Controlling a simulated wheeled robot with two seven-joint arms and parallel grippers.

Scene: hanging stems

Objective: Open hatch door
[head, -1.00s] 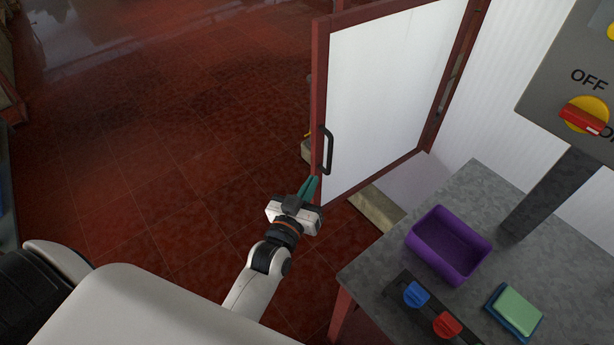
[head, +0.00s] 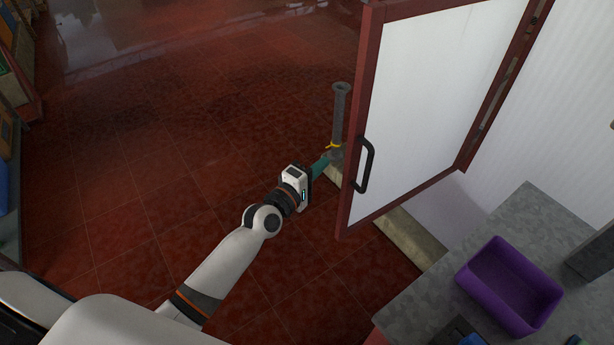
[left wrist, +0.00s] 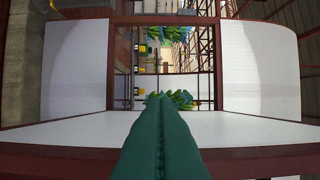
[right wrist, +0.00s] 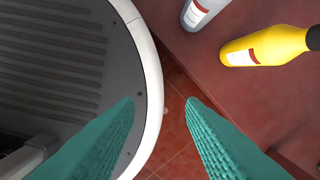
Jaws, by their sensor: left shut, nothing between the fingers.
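The hatch door (head: 430,105) is a white panel in a dark red frame, standing out from the white wall in the head view. A black handle (head: 367,165) sits near its free left edge. My left gripper (head: 328,160) is shut and empty, just left of that edge, apart from the handle. In the left wrist view its teal fingers (left wrist: 160,125) are together, above a white panel with a red frame (left wrist: 250,130). Beyond is a framed opening between white walls. My right gripper (right wrist: 159,100) shows only in the right wrist view, open and empty.
A grey post (head: 340,110) with a yellow band stands behind the left fingertips. A grey table with a purple bin (head: 510,285) is at lower right. Red tiled floor at left is clear. A yellow bottle (right wrist: 265,48) and a grey bottle (right wrist: 200,12) lie near the right gripper.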

